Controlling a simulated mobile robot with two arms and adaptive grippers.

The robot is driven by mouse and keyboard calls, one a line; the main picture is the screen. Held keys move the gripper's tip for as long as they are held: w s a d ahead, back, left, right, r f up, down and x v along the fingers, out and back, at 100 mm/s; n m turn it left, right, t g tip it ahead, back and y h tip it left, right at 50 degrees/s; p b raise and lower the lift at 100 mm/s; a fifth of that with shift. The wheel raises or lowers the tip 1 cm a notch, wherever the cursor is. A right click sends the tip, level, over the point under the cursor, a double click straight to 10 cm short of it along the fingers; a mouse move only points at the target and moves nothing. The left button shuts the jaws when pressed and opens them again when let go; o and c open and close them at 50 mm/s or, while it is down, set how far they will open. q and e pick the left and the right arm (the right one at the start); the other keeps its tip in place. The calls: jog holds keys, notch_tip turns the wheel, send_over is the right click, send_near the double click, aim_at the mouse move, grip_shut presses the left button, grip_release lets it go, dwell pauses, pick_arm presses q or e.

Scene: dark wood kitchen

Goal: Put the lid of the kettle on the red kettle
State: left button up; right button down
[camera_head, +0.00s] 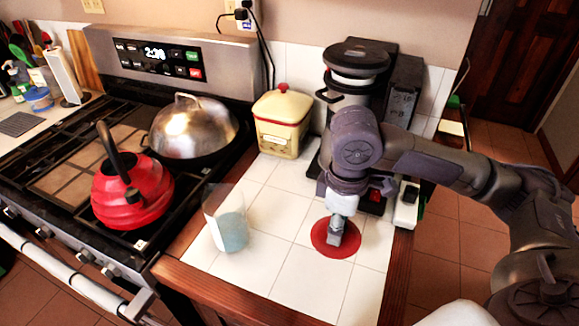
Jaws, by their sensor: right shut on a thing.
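The red kettle (132,196) stands on the stove at the left, with its dark handle rising above it. The kettle's lid (325,245) is a flat red disc over the white tiled counter. I cannot tell whether it rests on the tiles or is held just above them. My right gripper (337,233) points down at the middle of the lid and is shut on it. The fingers hide the lid's centre and any knob there. My left gripper is not in view.
A clear cup (227,220) with bluish contents stands between the lid and the kettle. A domed metal lid covers a pan (193,127) behind the kettle. A cream canister (282,122) and a coffee machine (356,75) stand at the back of the counter. The front tiles are clear.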

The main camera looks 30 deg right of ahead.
jog(key=shift+s+r, duration=0.1)
jog(key=shift+s, duration=0.1)
jog(key=a+f+m, duration=0.2)
jog(key=a+m, duration=0.5)
jog(key=m, duration=0.1)
jog(key=shift+w+f, duration=0.3)
jog(key=shift+w, duration=0.1)
jog(key=shift+a+f, duration=0.1)
jog(key=shift+a, duration=0.05)
